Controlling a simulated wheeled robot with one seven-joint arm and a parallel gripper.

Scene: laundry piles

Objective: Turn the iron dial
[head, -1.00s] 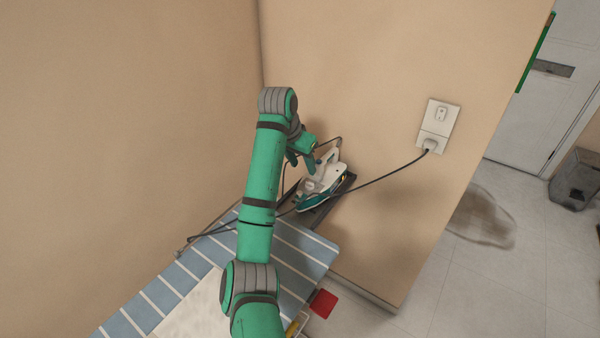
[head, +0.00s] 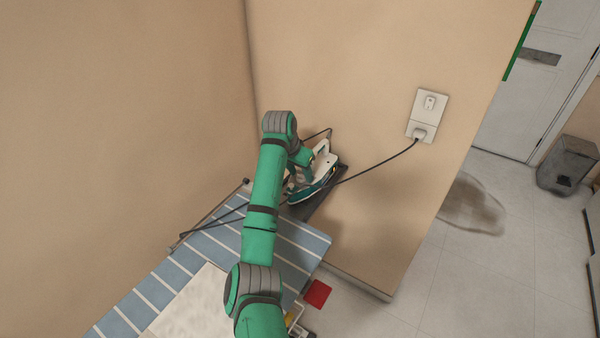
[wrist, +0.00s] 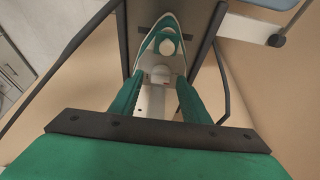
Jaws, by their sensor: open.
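The iron (head: 322,170) is white and teal and rests on a dark holder (head: 328,196) at the end of the striped ironing board. In the wrist view the iron (wrist: 158,98) lies between my two green fingers, its tip toward the top. A round white knob, which looks like the dial (wrist: 165,47), shows on its body beyond the fingertips. My gripper (wrist: 158,84) is open, with a finger on each side of the iron's body; I cannot tell whether they touch it. In the head view my arm partly hides the iron and gripper.
The ironing board (head: 285,240) has a blue striped cover with a pale cloth (head: 195,305) on it. A black cord (head: 375,170) runs from the wall outlet (head: 427,115) past the iron. Walls stand close behind and left. A red item (head: 317,293) lies below the board's edge.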

